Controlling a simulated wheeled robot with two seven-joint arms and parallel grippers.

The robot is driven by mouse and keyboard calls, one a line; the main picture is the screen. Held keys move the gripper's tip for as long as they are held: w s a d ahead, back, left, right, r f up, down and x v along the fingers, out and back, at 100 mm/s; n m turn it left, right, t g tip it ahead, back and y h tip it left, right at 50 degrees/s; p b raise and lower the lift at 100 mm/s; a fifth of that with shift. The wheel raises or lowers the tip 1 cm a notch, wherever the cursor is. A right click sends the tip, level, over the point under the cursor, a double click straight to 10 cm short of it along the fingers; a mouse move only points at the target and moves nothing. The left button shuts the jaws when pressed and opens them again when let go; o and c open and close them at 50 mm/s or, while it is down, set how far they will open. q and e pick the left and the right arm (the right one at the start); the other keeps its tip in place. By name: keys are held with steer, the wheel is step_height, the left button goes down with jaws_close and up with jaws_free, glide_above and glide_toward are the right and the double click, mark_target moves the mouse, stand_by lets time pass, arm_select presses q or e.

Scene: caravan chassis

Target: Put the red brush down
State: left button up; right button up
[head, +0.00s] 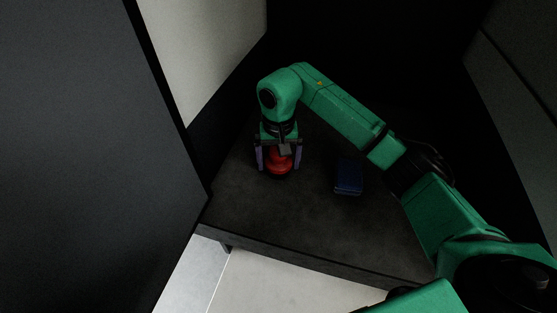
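The red brush (279,163) is a rounded red thing with a dark lower edge, at the left part of the dark tabletop. My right gripper (278,166) points down over it, one finger on each side of it. The fingers look closed in on the brush, with little or no gap showing. The brush is at or very near the table surface; I cannot tell whether it touches. The gripper body hides the top of the brush. My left gripper is not in view.
A dark blue box-like object (348,177) sits on the dark table (310,225) to the right of the brush. A dark panel (80,150) stands at the left, and a pale wall (215,55) rises behind the table's left side. The table front is clear.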

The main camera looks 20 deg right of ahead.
step_height(320, 180, up, 12)
steer(key=shift+r, duration=0.2)
stand_by(0.6)
